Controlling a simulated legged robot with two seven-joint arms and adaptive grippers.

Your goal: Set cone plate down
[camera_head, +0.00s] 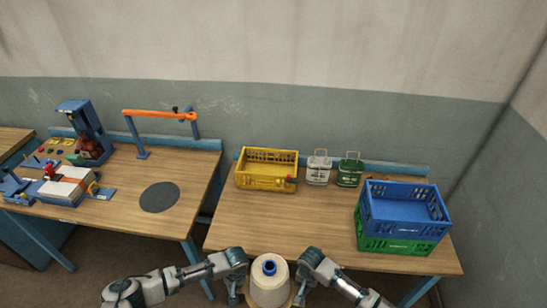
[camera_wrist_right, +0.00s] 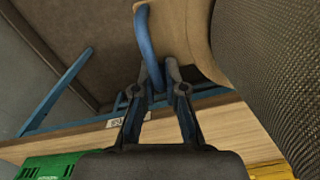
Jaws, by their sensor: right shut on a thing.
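The cone plate is a round wooden plate (camera_head: 289,301) under a large cream thread cone (camera_head: 269,291) with a blue top, at the bottom centre of the head view. In the right wrist view the plate (camera_wrist_right: 188,35) has a blue handle (camera_wrist_right: 148,45), and the cone (camera_wrist_right: 275,60) is a dark textured surface at the right. My right gripper (camera_head: 302,293) is at the right of the cone; its fingers (camera_wrist_right: 160,75) are shut on the handle. My left gripper (camera_head: 236,292) is at the cone's left side; its fingers are too small to read. The plate is in front of the right table's near edge.
The right table (camera_head: 300,235) has a clear front and middle. At its back stand a yellow crate (camera_head: 267,180) and two small containers (camera_head: 318,170); stacked blue and green crates (camera_head: 404,212) stand at right. The left table (camera_head: 120,215) has a dark round mat (camera_head: 160,197) and an orange-armed stand (camera_head: 158,114).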

